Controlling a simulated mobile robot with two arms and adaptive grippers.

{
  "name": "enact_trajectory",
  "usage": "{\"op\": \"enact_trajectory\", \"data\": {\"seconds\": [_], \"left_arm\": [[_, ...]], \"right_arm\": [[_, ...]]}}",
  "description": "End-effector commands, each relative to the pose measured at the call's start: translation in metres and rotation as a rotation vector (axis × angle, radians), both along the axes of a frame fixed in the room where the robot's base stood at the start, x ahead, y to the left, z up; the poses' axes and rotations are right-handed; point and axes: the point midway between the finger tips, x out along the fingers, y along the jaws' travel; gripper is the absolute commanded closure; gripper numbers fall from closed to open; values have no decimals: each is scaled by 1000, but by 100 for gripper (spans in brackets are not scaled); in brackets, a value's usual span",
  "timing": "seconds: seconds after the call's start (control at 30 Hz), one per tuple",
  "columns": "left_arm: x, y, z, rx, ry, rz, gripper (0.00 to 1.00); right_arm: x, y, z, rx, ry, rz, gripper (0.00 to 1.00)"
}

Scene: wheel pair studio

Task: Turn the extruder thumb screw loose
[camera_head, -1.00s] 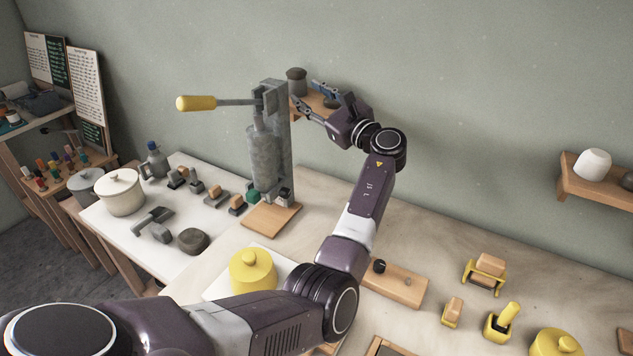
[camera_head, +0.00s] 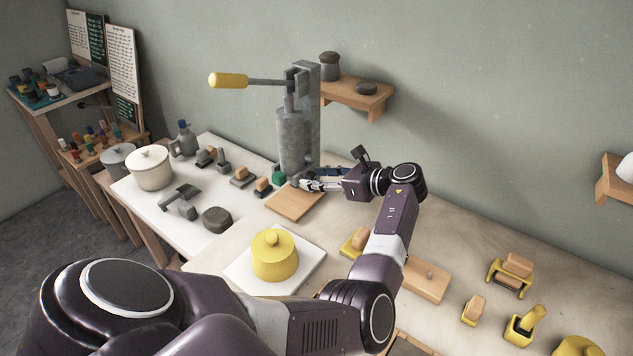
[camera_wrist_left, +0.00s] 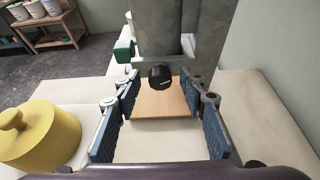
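The extruder (camera_head: 296,135) is a grey metal cylinder on an upright post, with a yellow-handled lever (camera_head: 228,80) at its top. In the left wrist view, a round black knob, the thumb screw (camera_wrist_left: 160,77), faces me at the extruder's lower part (camera_wrist_left: 170,25). My left gripper (camera_head: 304,184) is at the extruder's lower end. In the wrist view its blue-padded fingers are spread, with the knob seen between the tips; contact does not show. In the head view the gripper hides the knob. My right gripper is out of view.
A green block (camera_head: 278,177) sits beside the extruder's lower end. A yellow lidded jar (camera_head: 274,256) stands on a white slab in front. A small wall shelf (camera_head: 355,93) is behind. Wooden and yellow tools lie at the right; grey tools and pots at the left.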

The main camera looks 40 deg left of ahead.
Motion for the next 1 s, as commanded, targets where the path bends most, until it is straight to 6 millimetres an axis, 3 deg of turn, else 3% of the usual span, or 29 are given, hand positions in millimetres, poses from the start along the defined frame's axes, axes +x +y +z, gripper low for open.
{"op": "enact_trajectory", "data": {"seconds": [0.3, 0.67, 1.0], "left_arm": [[0, 4, 0, 1, -1, -1, 61], [0, 4, 0, 1, -1, -1, 100], [-1, 4, 0, 7, -42, -1, 100]], "right_arm": [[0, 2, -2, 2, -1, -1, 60], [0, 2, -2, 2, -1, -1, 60], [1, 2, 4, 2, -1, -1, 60]]}}
